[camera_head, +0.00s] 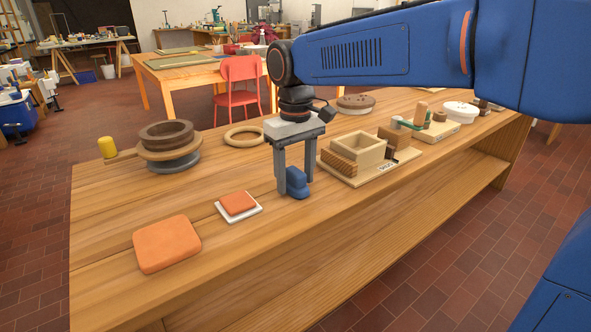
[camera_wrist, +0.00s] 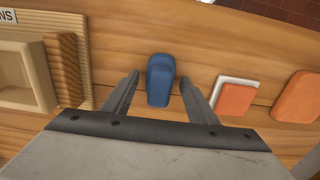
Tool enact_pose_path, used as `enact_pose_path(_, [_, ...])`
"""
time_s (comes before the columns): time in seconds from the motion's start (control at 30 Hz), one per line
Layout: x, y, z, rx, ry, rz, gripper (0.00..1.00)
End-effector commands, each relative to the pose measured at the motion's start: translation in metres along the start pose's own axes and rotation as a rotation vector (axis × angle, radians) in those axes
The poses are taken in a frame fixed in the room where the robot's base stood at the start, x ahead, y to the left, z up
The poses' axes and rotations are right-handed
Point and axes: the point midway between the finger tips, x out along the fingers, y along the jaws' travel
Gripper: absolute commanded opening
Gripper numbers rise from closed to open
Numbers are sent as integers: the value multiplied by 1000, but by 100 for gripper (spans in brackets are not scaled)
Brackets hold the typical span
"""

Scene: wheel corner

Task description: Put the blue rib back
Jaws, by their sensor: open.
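The blue rib (camera_head: 297,184) stands on the wooden bench between the orange square on its white tile and the wooden board with the box. In the wrist view the blue rib (camera_wrist: 160,80) lies between and beyond my two fingers, with bare wood on each side of it. My gripper (camera_head: 296,190) points down over it, with its fingers apart. The wrist view also shows my gripper (camera_wrist: 160,92) open, with neither finger seen touching the rib. In the head view a finger hides part of the rib.
A wooden board (camera_head: 372,181) with an open box (camera_head: 358,150) and a ribbed block (camera_head: 337,163) is to the right. An orange square (camera_head: 238,203) on a white tile and a larger orange slab (camera_head: 167,243) are to the left. A wooden ring (camera_head: 244,136) lies behind.

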Motion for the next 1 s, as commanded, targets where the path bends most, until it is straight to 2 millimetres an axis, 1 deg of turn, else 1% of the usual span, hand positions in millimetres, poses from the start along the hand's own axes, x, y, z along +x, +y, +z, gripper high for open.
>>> enact_pose_path(0.07, [3, 0, 0, 0, -1, 0, 53])
enact_pose_path(0.17, [-7, 0, 0, 0, 2, 0, 53])
enact_pose_path(0.23, [-17, 0, 0, 0, 2, 0, 53])
enact_pose_path(0.8, [-129, 1, -1, 0, 2, 0, 53])
enact_pose_path(1.0, [-158, 1, -1, 0, 0, 0, 53])
